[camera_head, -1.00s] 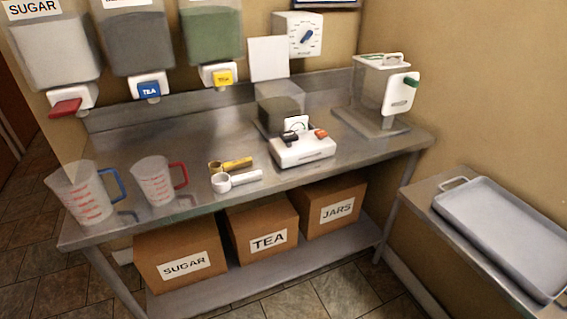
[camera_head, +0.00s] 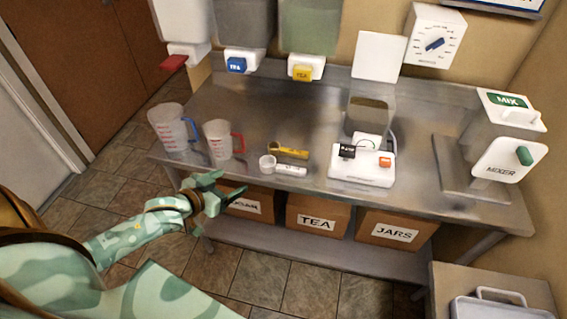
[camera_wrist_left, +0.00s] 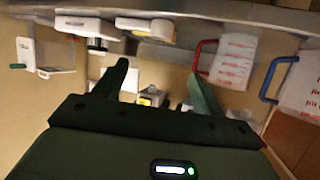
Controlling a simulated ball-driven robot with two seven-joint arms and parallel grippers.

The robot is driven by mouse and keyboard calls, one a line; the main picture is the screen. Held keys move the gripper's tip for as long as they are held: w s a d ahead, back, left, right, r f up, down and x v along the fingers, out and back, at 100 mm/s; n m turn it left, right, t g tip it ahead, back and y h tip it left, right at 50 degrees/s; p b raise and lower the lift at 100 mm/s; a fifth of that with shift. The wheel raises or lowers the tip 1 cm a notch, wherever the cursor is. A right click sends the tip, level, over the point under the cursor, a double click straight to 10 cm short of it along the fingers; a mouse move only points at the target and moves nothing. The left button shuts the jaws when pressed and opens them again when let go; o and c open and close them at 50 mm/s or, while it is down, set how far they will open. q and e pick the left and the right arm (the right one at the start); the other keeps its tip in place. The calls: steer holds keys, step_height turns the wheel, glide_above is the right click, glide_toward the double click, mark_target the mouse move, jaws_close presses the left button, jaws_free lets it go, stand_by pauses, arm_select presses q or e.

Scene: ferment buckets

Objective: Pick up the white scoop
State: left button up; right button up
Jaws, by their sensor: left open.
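The white scoop (camera_head: 290,170) lies on the steel table (camera_head: 330,120) near its front edge in the head view, its round cup to the left and its handle to the right. A yellow scoop (camera_head: 291,153) lies just behind it. My left gripper (camera_head: 230,186) is open and empty, in front of the table edge and left of the white scoop, apart from it. Its two fingers (camera_wrist_left: 155,85) show spread with nothing held between them in the left wrist view, which looks upside down. I cannot clearly make out the white scoop there. My right gripper is not in view.
Two measuring jugs, with blue (camera_head: 172,128) and red (camera_head: 219,140) handles, stand left of the scoops. A white device (camera_head: 362,172) is to the right, and a mixer (camera_head: 505,145) farther right. Boxes sit on the shelf below. Dispensers hang above the back.

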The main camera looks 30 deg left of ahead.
arm_select(q)
steer(key=b, duration=0.3)
glide_toward(272, 161)
steer(key=b+x, duration=0.1)
steer(key=x, duration=0.3)
steer(key=shift+w, duration=0.35)
steer(key=shift+s, duration=0.1)
steer(key=c, duration=1.1)
